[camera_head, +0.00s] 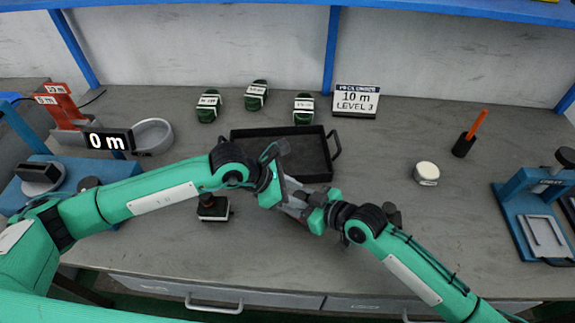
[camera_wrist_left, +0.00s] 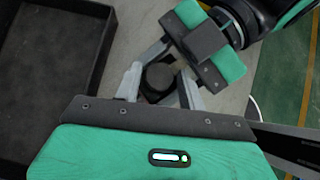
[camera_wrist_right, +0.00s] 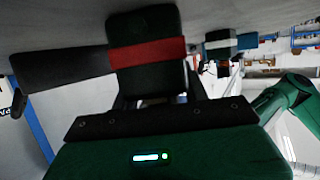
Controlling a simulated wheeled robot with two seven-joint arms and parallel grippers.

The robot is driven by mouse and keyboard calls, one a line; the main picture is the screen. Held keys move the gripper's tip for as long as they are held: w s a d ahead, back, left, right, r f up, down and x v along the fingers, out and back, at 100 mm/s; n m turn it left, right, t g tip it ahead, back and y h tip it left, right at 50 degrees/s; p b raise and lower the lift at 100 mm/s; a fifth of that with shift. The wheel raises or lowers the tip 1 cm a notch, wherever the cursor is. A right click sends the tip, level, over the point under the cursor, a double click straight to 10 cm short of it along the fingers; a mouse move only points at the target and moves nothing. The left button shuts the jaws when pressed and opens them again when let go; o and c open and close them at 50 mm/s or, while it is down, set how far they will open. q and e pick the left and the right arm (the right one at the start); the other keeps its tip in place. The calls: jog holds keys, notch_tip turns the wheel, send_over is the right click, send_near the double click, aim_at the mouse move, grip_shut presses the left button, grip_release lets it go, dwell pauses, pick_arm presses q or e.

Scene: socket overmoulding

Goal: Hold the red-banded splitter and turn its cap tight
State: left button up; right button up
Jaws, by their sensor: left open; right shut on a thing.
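The red-banded splitter (camera_wrist_right: 146,88) is a dark green block with a red band, seen large in the right wrist view. My right gripper (camera_head: 313,212) is shut on it, in front of the tray. A dark round cap (camera_wrist_left: 158,78) shows in the left wrist view between the fingers of my left gripper (camera_head: 290,198). That gripper is open, with a finger on each side of the cap; whether either touches it I cannot tell. In the head view the two grippers meet and mostly hide the splitter and its cap.
A black tray (camera_head: 238,135) lies just behind the grippers. Several white-banded green splitters (camera_head: 255,97) stand behind it. A small dark block with a knob (camera_head: 212,209) stands left, a white round pot (camera_head: 426,174) right, a blue press (camera_head: 528,222) far right.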

pick_arm(q)
jog(key=shift+s+n+t+y, duration=0.2)
jog(key=shift+n+t+y, duration=0.2)
jog(key=shift+n+t, duration=0.8)
jog(key=v, duration=1.2)
jog(key=w+d+r+n+g+y, duration=0.1)
jog(key=w+d+n+g+y, duration=0.1)
jog(key=n, duration=0.9)
jog(key=w+d+r+n+g+y, duration=0.2)
jog(key=w+n+g, duration=0.3)
jog(key=n, duration=0.7)
jog(key=shift+w+y, duration=0.3)
jog(key=shift+w, duration=0.5)
jog(key=shift+r, duration=0.1)
